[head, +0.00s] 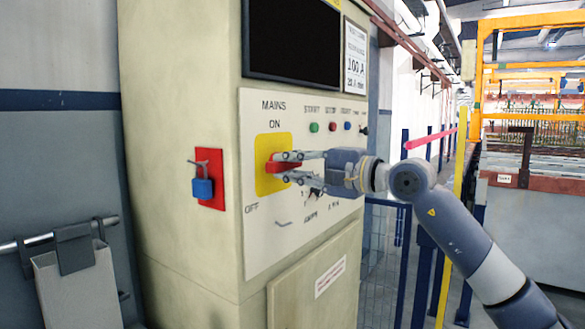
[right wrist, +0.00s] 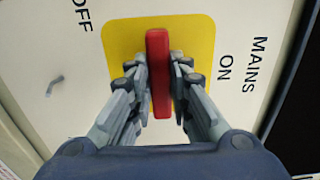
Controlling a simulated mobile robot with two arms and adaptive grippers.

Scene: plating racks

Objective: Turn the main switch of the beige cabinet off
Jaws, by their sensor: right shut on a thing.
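The beige cabinet (head: 185,250) stands at centre left, with a pale control panel on its front. Its main switch is a red handle (head: 272,168) on a yellow plate (head: 264,184), with MAINS ON printed above and OFF at lower left. The handle lies roughly level across the plate. My right gripper (head: 287,167) is shut on the handle, one finger above and one below. In the right wrist view the red handle (right wrist: 158,75) is upright between the fingers (right wrist: 158,85). My left gripper is out of view.
A blue padlock (head: 202,188) hangs on a red plate on the cabinet's side. Small coloured buttons (head: 332,127) sit right of the switch; my gripper partly hides the controls below. A dark screen (head: 293,40) is above. A grey bin (head: 80,290) hangs at left.

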